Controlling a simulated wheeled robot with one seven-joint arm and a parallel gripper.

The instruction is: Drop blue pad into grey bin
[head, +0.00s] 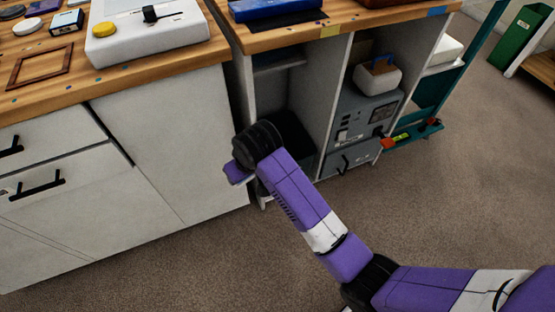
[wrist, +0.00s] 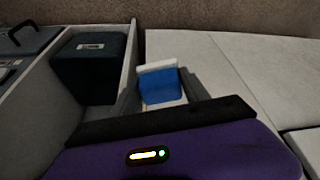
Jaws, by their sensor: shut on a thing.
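The blue pad (wrist: 158,87), with a white band along its far edge, is between the two grey fingers of my gripper (wrist: 160,92) in the wrist view. My gripper is shut on it. In the head view my own arm hides the fingers and the pad. A dark grey bin (wrist: 88,68) with a small pale label stands in the open cabinet bay, left of the gripper in the wrist view. In the head view the dark bin (head: 292,135) shows partly behind my arm. The pad is outside the bin, apart from it.
A white divider panel (head: 333,95) separates the bin's bay from a bay with a grey machine (head: 365,125). White cabinet doors (head: 170,135) stand to the left. The wooden worktop (head: 70,85) overhangs above. Carpet floor (head: 250,260) in front is clear.

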